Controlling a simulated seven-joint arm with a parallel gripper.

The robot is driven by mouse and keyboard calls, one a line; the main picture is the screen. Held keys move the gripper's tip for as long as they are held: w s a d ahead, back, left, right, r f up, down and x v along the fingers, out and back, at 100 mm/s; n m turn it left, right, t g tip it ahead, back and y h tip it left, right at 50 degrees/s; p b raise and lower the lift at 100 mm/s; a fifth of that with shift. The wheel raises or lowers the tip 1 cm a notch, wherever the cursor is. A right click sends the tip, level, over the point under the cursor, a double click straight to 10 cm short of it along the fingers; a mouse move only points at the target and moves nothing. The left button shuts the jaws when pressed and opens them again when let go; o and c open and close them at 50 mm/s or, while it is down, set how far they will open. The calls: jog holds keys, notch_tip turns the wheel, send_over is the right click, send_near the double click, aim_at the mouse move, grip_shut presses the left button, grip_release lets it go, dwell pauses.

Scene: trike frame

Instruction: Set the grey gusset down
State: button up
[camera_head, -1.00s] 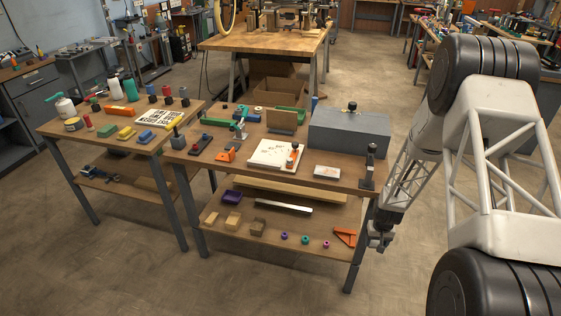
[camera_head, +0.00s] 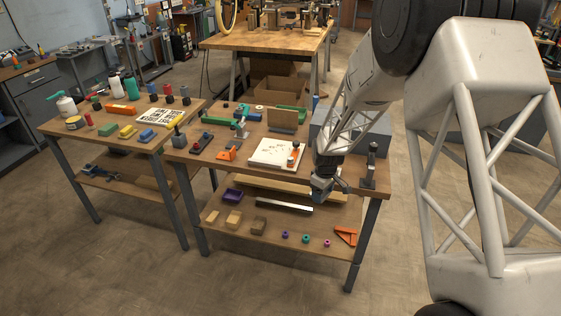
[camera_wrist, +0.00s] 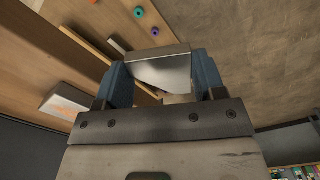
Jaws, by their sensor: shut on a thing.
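My gripper (camera_head: 328,188) hangs at the front edge of the middle bench's top (camera_head: 210,147), toward its right end. In the wrist view its two blue fingers are shut on the grey gusset (camera_wrist: 160,70), a thin metallic plate with a slanted edge. The gusset is held between the fingers, clear of any surface I can see. In the head view it is too small to make out surely.
The lower shelf (camera_head: 270,232) holds a purple tray (camera_head: 232,195), a metal bar (camera_head: 284,205), wooden blocks, small coloured rings and an orange bracket (camera_head: 345,236). On top, a white board (camera_head: 275,153) and a black upright clamp (camera_head: 371,165) flank my gripper. My arm partly hides a grey box (camera_head: 376,137).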

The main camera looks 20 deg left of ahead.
jog(key=a+r+n, duration=0.5)
jog(key=a+r, duration=0.6)
jog(key=shift+s+a+r, duration=0.15)
jog(key=shift+s+r, duration=0.15)
jog(key=shift+s, duration=0.1)
jog(key=shift+w+a+f, duration=0.25)
jog(key=shift+w+a, duration=0.85)
jog(key=shift+w, duration=1.2)
jog(key=shift+w+a+f, duration=0.2)
jog(key=shift+w+a, duration=0.85)
jog(key=shift+w, duration=1.2)
jog(key=shift+w+a+f, duration=0.25)
jog(key=shift+w+a, duration=0.85)
jog(key=shift+w, duration=1.2)
jog(key=shift+w+a, duration=0.2)
jog(key=shift+w, duration=0.2)
jog(key=shift+f, duration=1.8)
jog(key=shift+f, duration=0.6)
jog(key=o, duration=1.1)
